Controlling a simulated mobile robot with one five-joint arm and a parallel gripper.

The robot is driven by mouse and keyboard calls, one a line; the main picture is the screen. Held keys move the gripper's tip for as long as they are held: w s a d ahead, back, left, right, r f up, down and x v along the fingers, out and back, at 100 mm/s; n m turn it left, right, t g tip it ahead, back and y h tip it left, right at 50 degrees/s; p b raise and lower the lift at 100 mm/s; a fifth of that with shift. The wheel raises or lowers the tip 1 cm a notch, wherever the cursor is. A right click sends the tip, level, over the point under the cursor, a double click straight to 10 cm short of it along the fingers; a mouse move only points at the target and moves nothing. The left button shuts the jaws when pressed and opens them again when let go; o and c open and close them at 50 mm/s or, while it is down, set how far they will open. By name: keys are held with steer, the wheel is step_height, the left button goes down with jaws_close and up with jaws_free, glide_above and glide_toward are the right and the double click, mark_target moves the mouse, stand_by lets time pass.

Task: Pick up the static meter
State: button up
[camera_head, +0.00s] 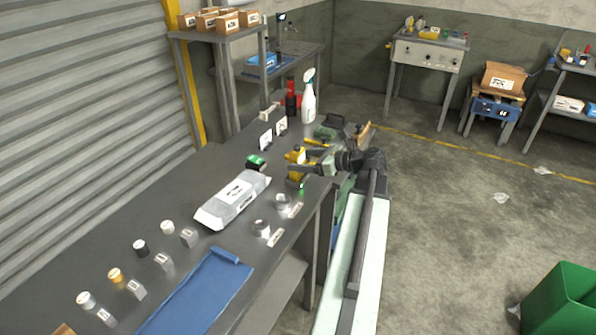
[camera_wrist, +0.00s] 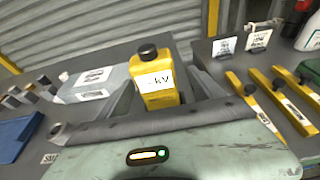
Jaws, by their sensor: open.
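The static meter looks to be the yellow block with a black knob on top and a white "kV" label, upright in the wrist view (camera_wrist: 158,88). In the head view it is the small yellow shape (camera_head: 294,157) on the dark bench, partly hidden by my gripper. My gripper (camera_head: 303,161) is open, low over the bench's right edge. In the wrist view its dark fingers lie on either side of the yellow block, apart from it as far as I can tell. The block's lower part is hidden behind my gripper's body.
Yellow bars with black knobs (camera_wrist: 255,105) lie close to the right. A white packet (camera_head: 233,199) lies to the left, with small jars and a blue cloth (camera_head: 201,293) nearer. A spray bottle (camera_head: 308,101) stands farther back. A green bin (camera_head: 562,302) stands on the floor.

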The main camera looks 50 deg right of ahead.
steer(key=x, duration=0.2)
steer(key=b+x, duration=0.1)
steer(key=x, duration=0.2)
steer(key=shift+s+a+f+b, duration=0.1)
steer(key=shift+a+f+b, duration=0.1)
steer(key=shift+b, duration=0.1)
steer(key=shift+r, duration=0.1)
steer(key=c, duration=1.6)
steer(key=shift+c, duration=0.2)
steer(key=shift+r, duration=0.1)
